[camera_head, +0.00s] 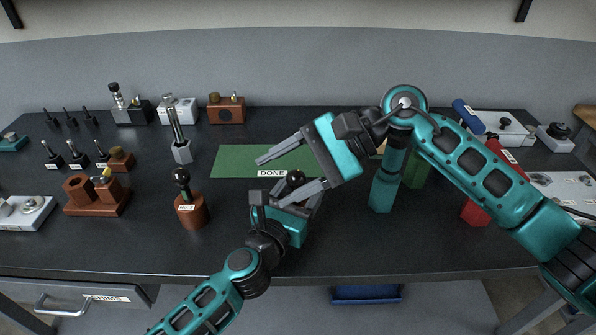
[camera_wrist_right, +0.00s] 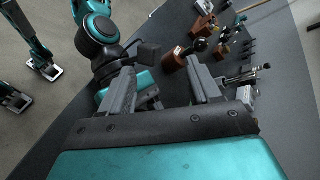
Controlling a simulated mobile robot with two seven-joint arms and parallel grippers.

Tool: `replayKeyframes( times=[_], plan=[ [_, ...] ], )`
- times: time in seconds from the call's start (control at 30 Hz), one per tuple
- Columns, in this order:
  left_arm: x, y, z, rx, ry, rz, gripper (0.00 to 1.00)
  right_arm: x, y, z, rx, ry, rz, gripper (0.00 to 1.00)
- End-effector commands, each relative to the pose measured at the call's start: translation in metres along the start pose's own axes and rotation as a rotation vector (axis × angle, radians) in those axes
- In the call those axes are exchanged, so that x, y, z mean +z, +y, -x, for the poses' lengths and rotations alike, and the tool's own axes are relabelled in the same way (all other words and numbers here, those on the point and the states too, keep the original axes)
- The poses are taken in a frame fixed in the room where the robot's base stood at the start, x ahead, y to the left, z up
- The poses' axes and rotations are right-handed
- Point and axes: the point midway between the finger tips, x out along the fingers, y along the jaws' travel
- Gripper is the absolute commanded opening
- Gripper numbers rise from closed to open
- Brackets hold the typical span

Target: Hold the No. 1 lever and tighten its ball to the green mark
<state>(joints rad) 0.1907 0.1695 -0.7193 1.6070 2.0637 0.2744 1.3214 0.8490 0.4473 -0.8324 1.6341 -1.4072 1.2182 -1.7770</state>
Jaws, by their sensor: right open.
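A dark ball (camera_head: 296,178) shows between the fingers of my right gripper (camera_head: 271,174), in front of the green mat. I take it for the No. 1 lever's ball; its stem, label and green mark are hidden behind the grippers. My right gripper is open, and I cannot tell whether it touches the ball. My left gripper (camera_head: 290,212) is just below the ball; its fingers are mostly covered, so its grip is unclear. In the right wrist view, part of my left gripper (camera_wrist_right: 146,84) shows between the open right fingers.
The No. 2 lever (camera_head: 190,212), with a dark ball and brown base, stands to the left. The green DONE mat (camera_head: 235,160) lies behind. Several small tools and brown blocks fill the table's left side. The front table edge (camera_head: 400,268) is mostly clear.

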Motion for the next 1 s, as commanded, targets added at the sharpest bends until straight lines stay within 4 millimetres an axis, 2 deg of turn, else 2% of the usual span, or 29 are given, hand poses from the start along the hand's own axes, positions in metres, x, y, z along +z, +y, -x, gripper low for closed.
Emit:
replayKeyframes(
  times=[0.03,0.17,0.4,0.67,0.83,1.0],
  plan=[
    [-0.008,-0.001,0.002,0.000,0.016,0.001,0.20,0.001,-0.007,0.002,0.065,0.032,0.058,0.62],
    [-0.008,-0.001,0.002,0.000,0.016,0.001,0.20,-0.001,-0.017,0.009,0.241,0.118,0.180,0.62],
    [-0.008,-0.001,0.002,0.000,0.016,0.001,0.20,-0.006,-0.039,0.042,0.546,0.310,0.348,0.62],
    [-0.008,0.000,0.002,0.000,0.016,0.001,0.20,-0.008,-0.055,0.074,0.727,0.448,0.412,0.62],
    [-0.008,0.000,0.002,0.000,0.016,0.001,0.20,-0.012,-0.053,0.073,0.754,0.466,0.417,0.62],
    [-0.008,0.000,0.002,0.000,0.016,0.001,0.20,-0.026,-0.037,0.056,0.753,0.463,0.416,0.62]
  ],
)
